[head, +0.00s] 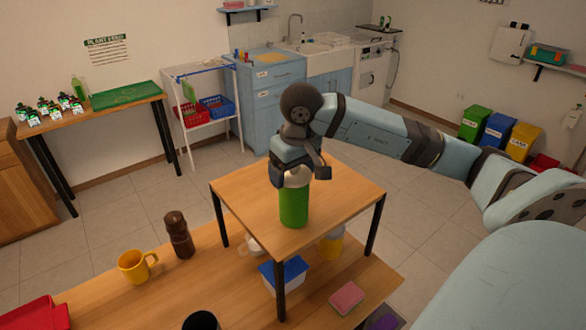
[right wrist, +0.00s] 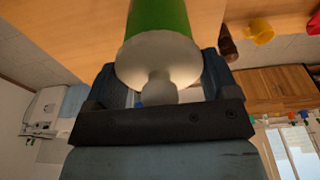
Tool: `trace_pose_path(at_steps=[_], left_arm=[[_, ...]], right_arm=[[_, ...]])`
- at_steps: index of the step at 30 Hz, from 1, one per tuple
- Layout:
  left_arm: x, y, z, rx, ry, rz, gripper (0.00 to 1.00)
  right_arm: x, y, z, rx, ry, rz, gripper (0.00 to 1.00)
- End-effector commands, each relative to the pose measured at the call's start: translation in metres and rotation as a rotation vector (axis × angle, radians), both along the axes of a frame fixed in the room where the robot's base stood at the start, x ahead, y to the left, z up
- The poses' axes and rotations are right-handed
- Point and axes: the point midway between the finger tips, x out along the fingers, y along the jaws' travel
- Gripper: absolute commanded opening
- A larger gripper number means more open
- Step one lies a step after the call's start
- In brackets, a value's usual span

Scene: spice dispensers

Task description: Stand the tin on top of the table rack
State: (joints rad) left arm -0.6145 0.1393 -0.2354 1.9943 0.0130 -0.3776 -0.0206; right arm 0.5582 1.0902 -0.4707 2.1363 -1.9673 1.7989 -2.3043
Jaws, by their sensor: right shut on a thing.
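The tin (head: 294,207) is a green cylinder with a pale domed top, upright over the table rack's wooden top. My right gripper (head: 297,175) comes down from above and is shut on the tin's pale upper end. In the right wrist view the tin (right wrist: 160,25) shows its pale dome and knob between the two fingers (right wrist: 163,88). The tin's base looks at or very near the surface of the table rack (head: 340,190); I cannot tell if it touches. The rack has black legs and stands on the lower table. My left gripper is not in view.
On the lower table (head: 215,280) are a yellow mug (head: 134,266), a brown grinder (head: 178,236), a red tray (head: 36,314) and a pink sponge (head: 346,298). A blue-lidded box (head: 284,273) and a yellow container (head: 331,244) sit under the rack. The rack top around the tin is clear.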

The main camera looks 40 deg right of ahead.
Motion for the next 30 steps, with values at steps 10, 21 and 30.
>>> trace_pose_path(at_steps=[10,21,30], left_arm=[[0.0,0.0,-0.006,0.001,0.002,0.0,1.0],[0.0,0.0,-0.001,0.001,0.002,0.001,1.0],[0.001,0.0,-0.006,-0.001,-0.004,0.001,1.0]], right_arm=[[0.0,0.0,-0.003,0.0,-0.001,-0.001,0.87],[0.0,0.0,0.002,0.0,0.0,-0.001,1.0],[-0.006,0.001,0.053,0.0,-0.008,0.0,1.0]])
